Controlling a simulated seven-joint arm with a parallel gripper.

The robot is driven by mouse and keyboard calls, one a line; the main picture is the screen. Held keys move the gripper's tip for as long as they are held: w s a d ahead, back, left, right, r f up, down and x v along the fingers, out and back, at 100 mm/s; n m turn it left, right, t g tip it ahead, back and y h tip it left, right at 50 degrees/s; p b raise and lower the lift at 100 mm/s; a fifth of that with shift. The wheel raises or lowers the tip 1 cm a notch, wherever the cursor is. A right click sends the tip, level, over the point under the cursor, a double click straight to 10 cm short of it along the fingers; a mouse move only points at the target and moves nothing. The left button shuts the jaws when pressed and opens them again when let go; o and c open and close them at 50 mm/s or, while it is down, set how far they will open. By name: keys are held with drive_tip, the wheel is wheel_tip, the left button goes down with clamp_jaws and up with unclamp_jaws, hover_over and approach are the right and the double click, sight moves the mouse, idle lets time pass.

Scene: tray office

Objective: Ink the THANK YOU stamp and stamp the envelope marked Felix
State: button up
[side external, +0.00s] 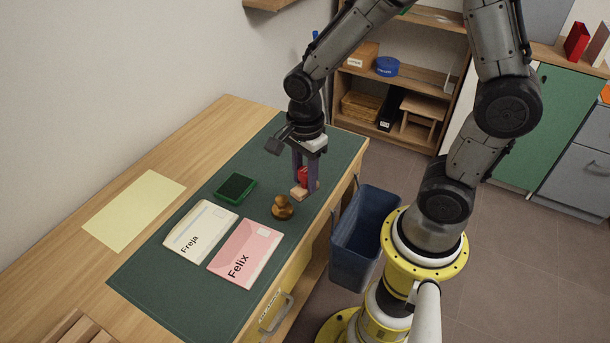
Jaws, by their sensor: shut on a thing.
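My gripper (306,182) points down over the right part of the green mat. Its fingers are shut on a red-handled stamp (299,193) with a pale wooden base; I cannot tell whether the base touches the mat. A round brown wooden stamp (283,208) stands upright just to the left and in front of it. No wording on either stamp is legible. The green ink pad (236,188) lies further left with its dark face up. The pink envelope marked Felix (246,254) lies flat on the mat, in front and left of the brown stamp.
A cream envelope marked Freja (200,232) lies beside the pink one. The green mat (160,285) covers much of the wooden desk (215,122). A yellow sheet (134,208) lies at the left. A blue bin (362,235) stands beside the desk's right edge.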

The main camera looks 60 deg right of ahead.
drive_tip(key=shift+w+r, duration=0.1)
drive_tip(key=shift+r, duration=0.05)
drive_tip(key=w+d, duration=0.1)
drive_tip(key=w, duration=1.9)
drive_tip(key=shift+w+d+f, duration=0.15)
drive_tip(key=shift+w+f, duration=0.25)
drive_tip(key=shift+f, duration=1.4)
drive_tip(key=shift+w+d+f, duration=0.15)
drive_tip(key=shift+w+f, duration=0.3)
drive_tip(key=shift+f, duration=1.3)
drive_tip(key=shift+w+d+f, duration=0.15)
drive_tip(key=shift+w+f, duration=0.25)
drive_tip(key=shift+f, duration=1.4)
drive_tip(key=shift+f, duration=0.55)
drive_tip(key=shift+r, duration=3.55)
